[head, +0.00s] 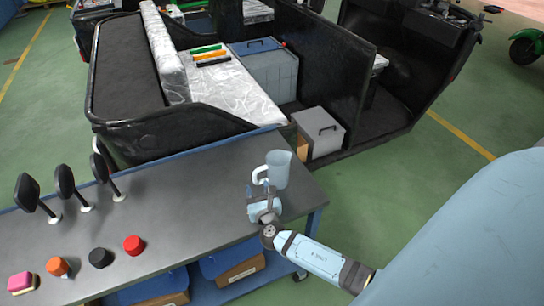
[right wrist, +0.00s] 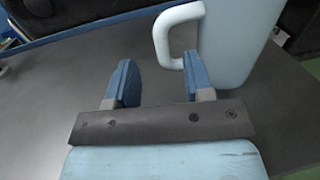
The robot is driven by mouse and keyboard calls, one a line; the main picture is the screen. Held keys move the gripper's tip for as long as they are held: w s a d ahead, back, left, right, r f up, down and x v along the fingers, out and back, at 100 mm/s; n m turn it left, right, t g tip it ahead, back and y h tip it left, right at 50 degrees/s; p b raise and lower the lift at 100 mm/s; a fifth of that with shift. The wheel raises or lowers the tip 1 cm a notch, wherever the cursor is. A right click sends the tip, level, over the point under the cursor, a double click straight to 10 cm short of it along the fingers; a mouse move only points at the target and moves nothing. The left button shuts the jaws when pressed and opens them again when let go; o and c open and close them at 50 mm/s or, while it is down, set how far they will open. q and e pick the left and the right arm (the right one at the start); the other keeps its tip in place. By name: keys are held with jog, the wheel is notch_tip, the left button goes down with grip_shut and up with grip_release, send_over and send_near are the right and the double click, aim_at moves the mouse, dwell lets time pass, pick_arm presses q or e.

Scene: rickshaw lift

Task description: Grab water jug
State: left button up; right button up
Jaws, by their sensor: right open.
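The water jug (head: 279,170) is pale blue and stands upright near the far right corner of the grey table (head: 205,215). Its white handle (head: 260,176) faces left. My right gripper (head: 263,193) is just in front of the jug. In the right wrist view my right gripper (right wrist: 160,82) is open, with its two blue fingers apart and nothing between them. The handle (right wrist: 178,35) is ahead, near the right finger, and the jug body (right wrist: 237,40) is to the right. I cannot tell whether the finger touches the handle. My left gripper is not in view.
Several black mirrors (head: 66,183) stand at the table's left. Pink, orange, black and red items (head: 133,245) lie along its front. A black rickshaw (head: 170,130) with a silver seat is behind the table. A grey box (head: 319,131) sits on its floor.

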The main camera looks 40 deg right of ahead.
aim_at(256, 179)
jog(key=x, duration=0.5)
jog(key=shift+w+d+f+p, duration=0.1)
jog(key=shift+w+d+p, duration=0.1)
jog(key=shift+p, duration=0.2)
jog(key=shift+s, duration=0.1)
grip_shut()
